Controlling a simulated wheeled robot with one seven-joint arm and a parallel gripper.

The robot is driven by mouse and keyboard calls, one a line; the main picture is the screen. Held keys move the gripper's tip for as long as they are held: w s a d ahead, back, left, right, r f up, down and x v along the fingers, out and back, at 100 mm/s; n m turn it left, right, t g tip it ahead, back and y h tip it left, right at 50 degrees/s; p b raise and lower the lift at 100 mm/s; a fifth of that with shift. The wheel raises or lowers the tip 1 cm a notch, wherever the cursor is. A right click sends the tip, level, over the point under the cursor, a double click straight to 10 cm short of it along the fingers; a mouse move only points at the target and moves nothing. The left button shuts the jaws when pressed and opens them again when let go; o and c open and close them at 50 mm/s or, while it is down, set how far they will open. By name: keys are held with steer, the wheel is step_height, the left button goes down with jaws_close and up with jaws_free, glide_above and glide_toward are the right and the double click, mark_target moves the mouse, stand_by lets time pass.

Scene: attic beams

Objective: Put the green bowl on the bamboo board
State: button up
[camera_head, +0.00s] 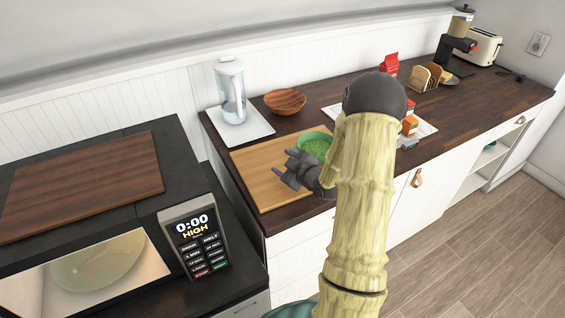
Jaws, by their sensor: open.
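The green bowl (318,143) is on the right end of the bamboo board (262,191), upright, with green contents. Its right and lower parts are hidden behind my arm, so I cannot tell whether its whole base is on the board. My gripper (285,168) is over the board, just in front and to the left of the bowl. Its fingers point left, spread open, with nothing seen between them. It looks apart from the bowl, though the arm hides part of the gap.
A glass pitcher (232,95) on a white tray (256,126) and a wooden bowl (285,101) stand behind the board. A microwave (195,236) with a dark wooden board (85,185) on top is at left. Cartons (409,125), bread slices (428,76) and a toaster (484,47) are at right.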

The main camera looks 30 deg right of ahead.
steer(key=b+v, duration=0.1)
steer(key=v, duration=1)
steer(key=shift+b, duration=0.35)
steer(key=a+g, duration=0.1)
steer(key=a+m+g+h, duration=0.1)
steer(key=a+m+g, duration=0.1)
steer(key=shift+w+a+h+p, duration=0.3)
steer(key=shift+a+h+p, duration=0.05)
steer(key=shift+a+h, duration=0.05)
steer(key=s+a+r+m+g+p, duration=0.1)
steer(key=s+a+r+m+g, duration=0.2)
steer(key=s+a, duration=1.1)
steer(key=a+m+g, duration=0.1)
steer(key=m+g, duration=0.2)
steer(key=g, duration=0.2)
